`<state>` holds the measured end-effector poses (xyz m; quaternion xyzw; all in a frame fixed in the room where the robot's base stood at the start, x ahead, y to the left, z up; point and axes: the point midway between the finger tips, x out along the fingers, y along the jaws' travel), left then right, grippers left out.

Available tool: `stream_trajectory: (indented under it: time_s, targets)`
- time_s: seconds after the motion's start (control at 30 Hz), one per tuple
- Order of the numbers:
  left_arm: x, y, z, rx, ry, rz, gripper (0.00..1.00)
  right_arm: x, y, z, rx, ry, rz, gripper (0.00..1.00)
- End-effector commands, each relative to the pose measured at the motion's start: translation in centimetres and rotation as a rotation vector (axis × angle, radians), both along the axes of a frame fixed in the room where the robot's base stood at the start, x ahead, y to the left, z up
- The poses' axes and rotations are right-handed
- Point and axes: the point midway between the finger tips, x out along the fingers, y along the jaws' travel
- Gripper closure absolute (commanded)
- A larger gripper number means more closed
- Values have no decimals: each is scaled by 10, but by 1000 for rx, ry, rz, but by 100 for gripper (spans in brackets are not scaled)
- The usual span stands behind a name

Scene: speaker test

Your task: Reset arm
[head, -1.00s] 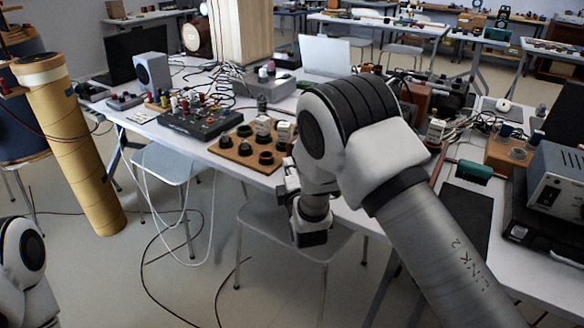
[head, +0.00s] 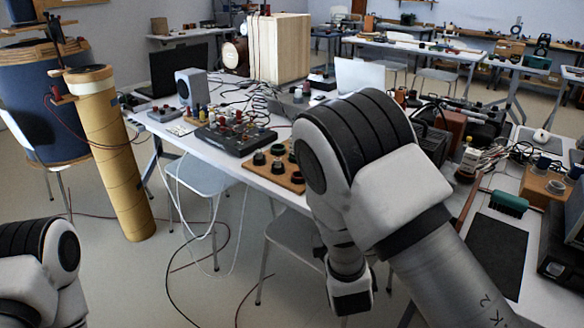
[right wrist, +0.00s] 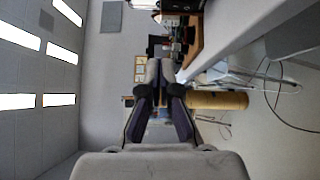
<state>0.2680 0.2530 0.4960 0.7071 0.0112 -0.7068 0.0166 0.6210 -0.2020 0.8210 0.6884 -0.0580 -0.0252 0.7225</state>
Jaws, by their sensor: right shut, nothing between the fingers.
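My right arm (head: 375,170) reaches up from the lower right in the head view and covers part of the workbench (head: 210,155). Its gripper is hidden there. In the right wrist view my right gripper (right wrist: 160,68) has its two dark fingers together, shut and empty. My left arm (head: 50,265) shows only as a white and black joint at the lower left of the head view. My left gripper is out of view.
A brown cardboard tube (head: 113,160) stands at the left beside a blue drum (head: 35,95). The bench holds a mixer-like box (head: 235,137), a wooden board (head: 290,178) with knobs, and a green-handled brush (head: 508,201). Chairs (head: 205,178) and floor cables lie near the bench.

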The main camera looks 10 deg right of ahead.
Motion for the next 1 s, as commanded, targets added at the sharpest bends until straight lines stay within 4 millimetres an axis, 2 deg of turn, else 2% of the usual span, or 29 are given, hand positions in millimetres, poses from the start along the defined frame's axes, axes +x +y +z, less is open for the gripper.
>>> stream_trajectory:
  time_s: [0.07, 0.13, 0.17, 0.27, 0.3, 0.37, 0.4, 0.47, 0.5, 0.6, 0.7, 0.8, 0.9, 0.93, 0.97, 1.0]
  targets:
    - [0, 0, 0, 0, 0, 0, 38, -2, -2, -13, 3, 24, -4, 100]
    - [0, 0, 0, 0, 0, 0, 38, -8, -12, -40, 18, 75, -27, 100]
    - [0, 0, 0, 0, 0, 0, 38, -14, -19, -56, 27, 108, -41, 100]
    - [0, 0, 0, 0, 0, 0, 38, -46, -46, -124, 72, 281, -89, 100]
    - [0, 0, 0, 0, 0, 0, 38, -64, -54, -155, 123, 374, -109, 100]
    - [0, 0, 0, 0, 0, 0, 38, -96, -64, -199, 233, 514, -148, 100]
    - [0, 0, 0, 0, 0, 0, 38, -120, -69, -226, 326, 608, -185, 100]
    - [0, 0, 0, 0, 0, 0, 38, -160, -74, -260, 476, 741, -258, 100]
    - [0, 0, 0, 0, 0, 0, 38, -186, -74, -279, 578, 822, -316, 100]
    - [0, 0, 0, 0, 0, 0, 38, -248, -72, -310, 821, 991, -495, 100]
    - [0, 0, 0, 0, 0, 0, 38, -300, -64, -323, 1043, 1109, -711, 100]
    - [0, 0, 0, 0, 0, 0, 38, -334, -55, -324, 1203, 1164, -919, 100]
    - [0, 0, 0, 0, 0, 0, 38, -354, -50, -324, 1333, 1147, -1130, 100]
    - [0, 0, 1, 0, 0, 0, 38, -355, -50, -323, 1374, 1114, -1181, 100]
    - [-1, 0, 27, 0, 2, 0, 38, -354, -51, -297, 1368, 1117, -1169, 100]
    - [-1, 0, 42, 0, 1, 0, 38, -354, -51, -282, 1367, 1117, -1165, 100]
